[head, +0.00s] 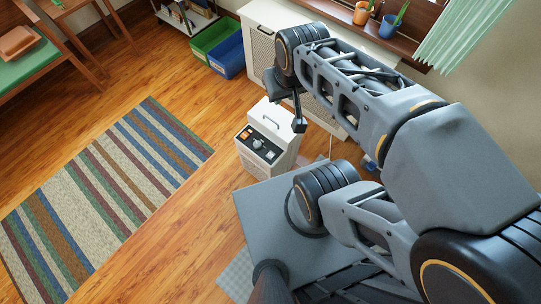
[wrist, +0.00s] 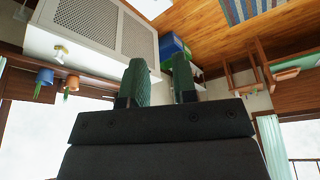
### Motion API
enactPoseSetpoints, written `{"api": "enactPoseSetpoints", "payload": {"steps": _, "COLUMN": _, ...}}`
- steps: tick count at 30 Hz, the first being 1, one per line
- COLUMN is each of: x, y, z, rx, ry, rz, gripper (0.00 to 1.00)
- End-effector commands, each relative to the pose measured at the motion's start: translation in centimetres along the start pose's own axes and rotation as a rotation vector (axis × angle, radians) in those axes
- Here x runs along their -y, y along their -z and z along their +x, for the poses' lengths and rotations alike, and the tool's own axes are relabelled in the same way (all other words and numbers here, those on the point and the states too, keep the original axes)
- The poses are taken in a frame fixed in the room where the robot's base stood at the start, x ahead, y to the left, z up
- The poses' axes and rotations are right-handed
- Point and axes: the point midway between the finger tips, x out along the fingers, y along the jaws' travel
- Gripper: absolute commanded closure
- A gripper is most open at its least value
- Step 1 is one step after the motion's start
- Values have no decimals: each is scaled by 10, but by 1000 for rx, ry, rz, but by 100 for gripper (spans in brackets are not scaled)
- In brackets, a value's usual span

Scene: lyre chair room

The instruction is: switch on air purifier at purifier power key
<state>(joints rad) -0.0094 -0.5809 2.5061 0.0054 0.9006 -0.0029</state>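The air purifier (head: 270,138) is a white box with a top handle, standing on the wood floor in the middle of the head view. Labels are too small to read. My gripper (head: 299,126) hangs close to the purifier's upper right in the head view and appears clear of the panel. In the wrist view my gripper (wrist: 160,80) shows two green-padded fingers apart with nothing between them. The panel is not visible there.
A white radiator cover (head: 262,50) stands behind the purifier. Green (head: 210,37) and blue (head: 228,56) bins sit beside it. Plant pots (head: 363,13) stand above, on the sill. A striped rug (head: 110,185) lies left, with bare floor between it and the purifier.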

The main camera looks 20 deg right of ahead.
Motion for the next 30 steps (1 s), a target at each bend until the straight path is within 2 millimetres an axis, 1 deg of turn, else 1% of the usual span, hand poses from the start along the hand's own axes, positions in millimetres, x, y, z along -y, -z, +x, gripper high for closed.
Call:
{"api": "enactPoseSetpoints", "payload": {"steps": 1, "x": 0, "y": 0, "z": 0, "rx": 0, "ry": 0, "rz": 0, "gripper": 79}}
{"api": "enactPoseSetpoints", "payload": {"steps": 8, "x": 0, "y": 0, "z": 0, "rx": 0, "ry": 0, "rz": 0, "gripper": 100}}
{"api": "enactPoseSetpoints", "payload": {"steps": 30, "x": 0, "y": 0, "z": 0, "rx": 0, "ry": 0, "rz": 0, "gripper": 100}}
